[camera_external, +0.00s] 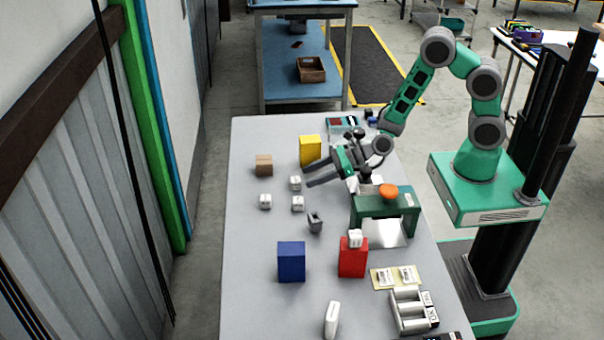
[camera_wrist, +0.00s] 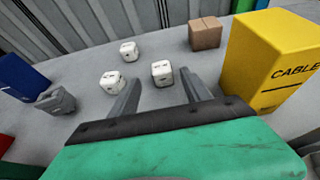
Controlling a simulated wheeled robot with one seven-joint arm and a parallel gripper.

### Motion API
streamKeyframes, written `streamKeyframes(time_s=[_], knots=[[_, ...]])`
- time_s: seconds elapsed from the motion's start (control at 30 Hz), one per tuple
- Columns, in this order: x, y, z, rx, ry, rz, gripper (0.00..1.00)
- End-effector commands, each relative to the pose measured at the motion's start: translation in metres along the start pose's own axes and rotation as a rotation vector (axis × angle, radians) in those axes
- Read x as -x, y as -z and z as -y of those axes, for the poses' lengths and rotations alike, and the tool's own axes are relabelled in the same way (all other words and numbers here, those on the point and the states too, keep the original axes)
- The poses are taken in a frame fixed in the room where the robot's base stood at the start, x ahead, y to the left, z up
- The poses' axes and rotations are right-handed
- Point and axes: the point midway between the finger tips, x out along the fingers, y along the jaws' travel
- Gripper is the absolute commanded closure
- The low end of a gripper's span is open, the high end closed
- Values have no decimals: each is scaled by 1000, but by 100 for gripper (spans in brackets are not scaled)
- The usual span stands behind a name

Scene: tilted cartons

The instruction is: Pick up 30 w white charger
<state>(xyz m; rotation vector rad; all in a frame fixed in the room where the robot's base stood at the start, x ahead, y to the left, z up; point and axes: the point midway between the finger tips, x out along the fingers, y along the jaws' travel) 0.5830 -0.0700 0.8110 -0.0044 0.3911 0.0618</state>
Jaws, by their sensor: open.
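Three small white cube chargers stand on the grey table. The nearest to my gripper is the back white charger (camera_external: 295,183), also in the wrist view (camera_wrist: 162,73). The left white charger (camera_external: 265,201) shows in the wrist view (camera_wrist: 128,52). The front white charger (camera_external: 298,203) shows in the wrist view (camera_wrist: 111,83). Dark marks on them are too small to read, so I cannot tell which is 30 W. My gripper (camera_external: 308,176) is open and empty. In the wrist view the back charger appears between the fingertips, just beyond them.
A yellow carton (camera_external: 310,149) and brown box (camera_external: 264,165) stand behind the chargers. A grey holder (camera_external: 315,222), blue carton (camera_external: 291,262) and red carton (camera_external: 353,261) stand in front. A white cube (camera_external: 355,238) sits on the red carton. A green stand (camera_external: 368,216) is at right.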

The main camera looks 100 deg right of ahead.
Motion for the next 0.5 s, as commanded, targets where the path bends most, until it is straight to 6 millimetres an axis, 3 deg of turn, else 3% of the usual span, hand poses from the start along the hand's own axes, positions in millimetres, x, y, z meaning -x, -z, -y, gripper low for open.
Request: streamKeyframes(time_s=[0.3,0.5], knots=[[-52,-1,3,7,-5,-1,44],[-65,-1,3,8,-2,-1,44]])
